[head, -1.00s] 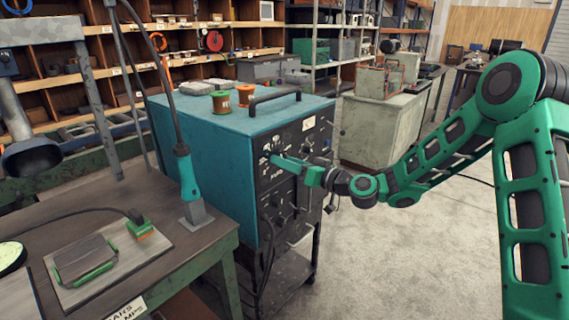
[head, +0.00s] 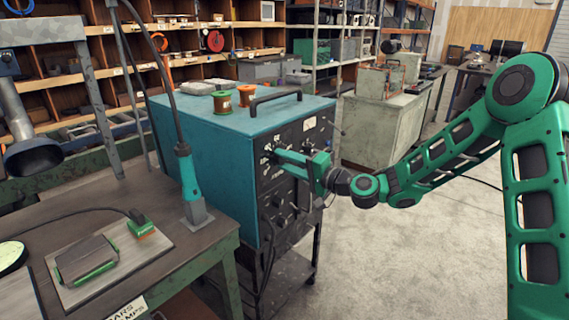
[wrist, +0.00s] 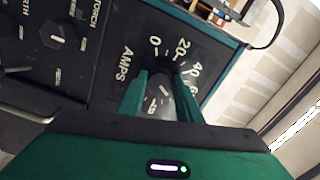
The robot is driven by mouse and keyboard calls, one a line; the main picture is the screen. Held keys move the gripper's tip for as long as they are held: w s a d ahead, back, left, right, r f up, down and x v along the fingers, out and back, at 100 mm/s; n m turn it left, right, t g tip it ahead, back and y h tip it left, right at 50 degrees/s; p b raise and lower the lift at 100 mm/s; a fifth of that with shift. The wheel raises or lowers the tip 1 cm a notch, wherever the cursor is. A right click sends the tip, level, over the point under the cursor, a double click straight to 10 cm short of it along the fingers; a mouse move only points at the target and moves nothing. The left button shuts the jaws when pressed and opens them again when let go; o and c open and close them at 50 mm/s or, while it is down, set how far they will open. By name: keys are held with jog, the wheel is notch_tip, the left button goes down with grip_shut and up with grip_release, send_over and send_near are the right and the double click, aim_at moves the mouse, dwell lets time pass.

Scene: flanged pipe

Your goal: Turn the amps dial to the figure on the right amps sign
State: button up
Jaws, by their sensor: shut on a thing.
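The amps dial (wrist: 163,90) is on the black front panel of a teal welding machine (head: 205,135). My gripper (head: 274,157) reaches the panel from the right. In the wrist view its two green fingers (wrist: 160,80) stand on either side of the dial knob, shut on it. The printed ring shows AMPS, 0, 20, 40 and further figures partly hidden by the fingers. The knob's pointer is too small and covered to read surely. A white sign (head: 128,308) ending in AMPS hangs on the workbench front edge, cut off by the picture; its figure is not visible.
Other knobs, one by TORCH (wrist: 57,36), sit on the same panel. Wire spools (head: 222,103) and a black handle (head: 275,97) are on the machine's top. The workbench (head: 60,220) with a torch stands left. Open floor (head: 400,260) lies right.

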jog(key=shift+w+d+f+m, duration=0.1)
jog(key=shift+d+m, duration=0.05)
jog(key=shift+m, duration=1.5)
jog(key=shift+w+d+r+m, duration=0.1)
jog(key=shift+m, duration=1.6)
jog(key=shift+w+d+f+m, duration=0.1)
jog(key=shift+d+m, duration=0.05)
jog(key=shift+m, duration=1.5)
jog(key=o, duration=1)
jog(key=shift+o, duration=0.2)
jog(key=v, duration=1)
jog(key=shift+s, duration=0.35)
jog(key=shift+d, duration=0.15)
